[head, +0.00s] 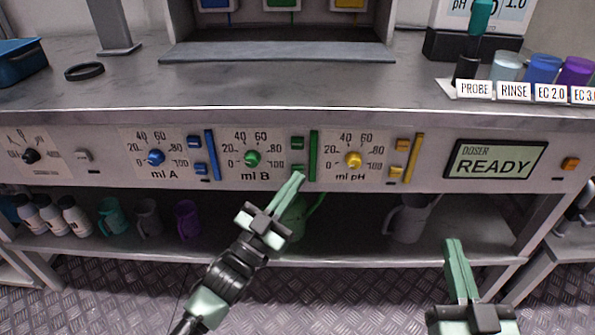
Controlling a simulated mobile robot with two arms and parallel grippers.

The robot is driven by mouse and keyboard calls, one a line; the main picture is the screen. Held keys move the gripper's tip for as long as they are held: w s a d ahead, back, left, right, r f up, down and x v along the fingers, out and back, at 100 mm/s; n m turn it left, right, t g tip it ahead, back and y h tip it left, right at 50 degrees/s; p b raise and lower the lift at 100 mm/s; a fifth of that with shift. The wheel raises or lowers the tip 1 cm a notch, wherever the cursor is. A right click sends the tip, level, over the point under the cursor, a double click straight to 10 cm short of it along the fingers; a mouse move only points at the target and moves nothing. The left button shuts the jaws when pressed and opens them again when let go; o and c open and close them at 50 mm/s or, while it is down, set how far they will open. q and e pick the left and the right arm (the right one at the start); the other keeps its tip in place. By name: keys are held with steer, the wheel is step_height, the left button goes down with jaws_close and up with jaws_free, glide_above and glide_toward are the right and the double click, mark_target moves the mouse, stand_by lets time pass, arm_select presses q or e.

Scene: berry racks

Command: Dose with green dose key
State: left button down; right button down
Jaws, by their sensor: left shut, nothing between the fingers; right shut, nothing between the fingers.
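The doser panel has a green dial (252,158) marked ml B. To its right are an upper green key (298,142) and a lower green key (297,168), beside a green vertical bar (314,156). I cannot tell from markings which is the dose key. My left gripper (298,178) is shut and empty. Its tips are at the lower green key's bottom edge, and contact cannot be told. My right gripper (454,244) is shut and empty, low at the right, away from the panel. The doser display (495,160) reads READY.
An orange key (570,164) sits right of the display. A shelf (340,256) below holds jugs and bottles. Labelled cups (543,68) stand on the counter at right.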

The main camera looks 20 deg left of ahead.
arm_select(q)
steer(key=shift+w+a, duration=0.1)
steer(key=shift+w, duration=0.3)
stand_by(0.4)
stand_by(0.4)
steer(key=shift+s+d+p, duration=0.25)
steer(key=shift+s+p, duration=0.2)
steer(key=shift+s, duration=0.4)
arm_select(e)
steer(key=shift+d+f+g+h, duration=0.2)
steer(key=shift+f+g, duration=0.4)
steer(key=shift+f, duration=0.5)
steer(key=shift+d+f+g+h, duration=0.2)
steer(key=shift+f+g, duration=0.4)
steer(key=shift+f, duration=0.45)
